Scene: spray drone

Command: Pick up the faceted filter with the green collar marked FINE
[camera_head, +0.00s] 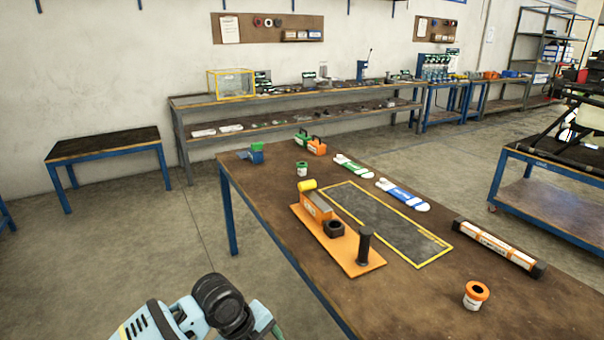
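A small white filter with a green collar (302,169) stands upright on the brown worktable (400,310), near its far left part. Its marking is too small to read, and I cannot make out its facets. A similar white filter with an orange collar (475,295) stands at the near right of the table. Part of my own arm shows at the bottom left, off the table's left edge and well short of the green-collared filter. Neither gripper's fingers show in this view.
An orange fixture (366,268) with a black post and yellow roller stands mid-table beside a yellow-framed dark mat (385,222). Green and blue packets, small green and orange items and a long tube (499,247) lie around. The near table is mostly bare.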

